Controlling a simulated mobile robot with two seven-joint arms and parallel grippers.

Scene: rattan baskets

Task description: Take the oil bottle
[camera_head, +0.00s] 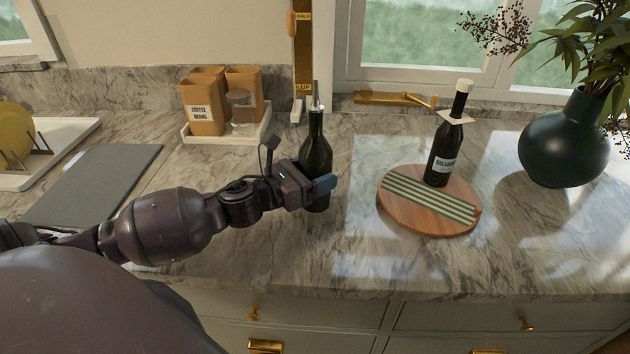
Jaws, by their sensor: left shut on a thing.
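The oil bottle (316,150) is dark green glass with a metal pourer on top. It stands upright on the marble counter, near the middle of the view. My left gripper (322,186) comes in from the left and is shut on the lower body of the bottle. The gripper hides part of the bottle's lower left side. Its blue-grey fingertip shows in front of the glass. My right gripper is not in the view.
A balsamic bottle (447,148) stands on a round wooden board (400,211) with a striped cloth to the right. A dark vase (563,140) is further right. Wooden canisters (203,118) stand on a tray behind. A grey mat (95,185) lies left. Counter in front is clear.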

